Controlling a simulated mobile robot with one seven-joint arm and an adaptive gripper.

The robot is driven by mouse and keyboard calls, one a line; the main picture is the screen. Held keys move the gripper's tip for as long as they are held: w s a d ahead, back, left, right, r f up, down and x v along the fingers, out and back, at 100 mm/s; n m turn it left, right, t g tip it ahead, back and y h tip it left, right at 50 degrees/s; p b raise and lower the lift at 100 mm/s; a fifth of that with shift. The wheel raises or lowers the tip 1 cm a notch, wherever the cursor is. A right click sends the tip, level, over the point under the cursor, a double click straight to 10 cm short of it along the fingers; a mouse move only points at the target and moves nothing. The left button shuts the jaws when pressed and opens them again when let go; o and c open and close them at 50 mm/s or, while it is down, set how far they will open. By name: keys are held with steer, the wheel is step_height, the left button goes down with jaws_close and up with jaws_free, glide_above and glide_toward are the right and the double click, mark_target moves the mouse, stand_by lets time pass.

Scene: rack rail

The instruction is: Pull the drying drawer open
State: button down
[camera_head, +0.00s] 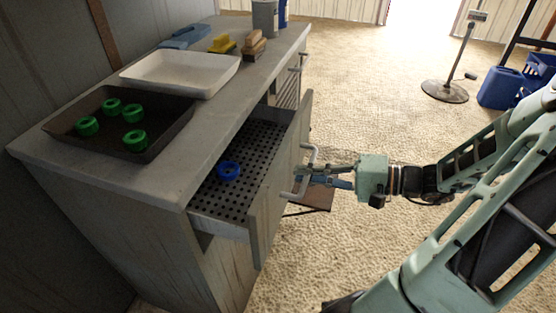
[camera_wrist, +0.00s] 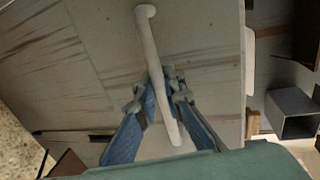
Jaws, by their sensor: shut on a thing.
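The drying drawer (camera_head: 240,165) stands partly open from the counter in the head view. Its bottom is a dark perforated sheet, and a blue ring (camera_head: 229,171) lies on it. A pale bar handle (camera_head: 303,178) is on the drawer front (camera_head: 266,217). My gripper (camera_head: 308,176) is at the handle, with its blue fingers shut on it. In the wrist view the handle (camera_wrist: 147,40) runs between my fingertips (camera_wrist: 164,95), against the worn front panel (camera_wrist: 200,45).
On the counter (camera_head: 184,150) are a dark tray (camera_head: 160,145) with several green rings, a white tray (camera_head: 150,74), brushes (camera_head: 254,45) and a grey container (camera_head: 265,17). A stand with a round base (camera_head: 444,91) and blue containers (camera_head: 500,87) are at the far right. Open floor lies between.

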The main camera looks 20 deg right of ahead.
steer(key=f+p+v, duration=0.2)
steer(key=f+v, duration=0.1)
steer(key=v, duration=1.3)
steer(key=shift+s+d+f+p, duration=0.15)
steer(key=shift+s+d+p, duration=0.2)
steer(key=shift+d, duration=0.15)
steer(key=c, duration=2)
jaws_free()
steer(key=v, duration=1.2)
steer(key=shift+d, duration=0.1)
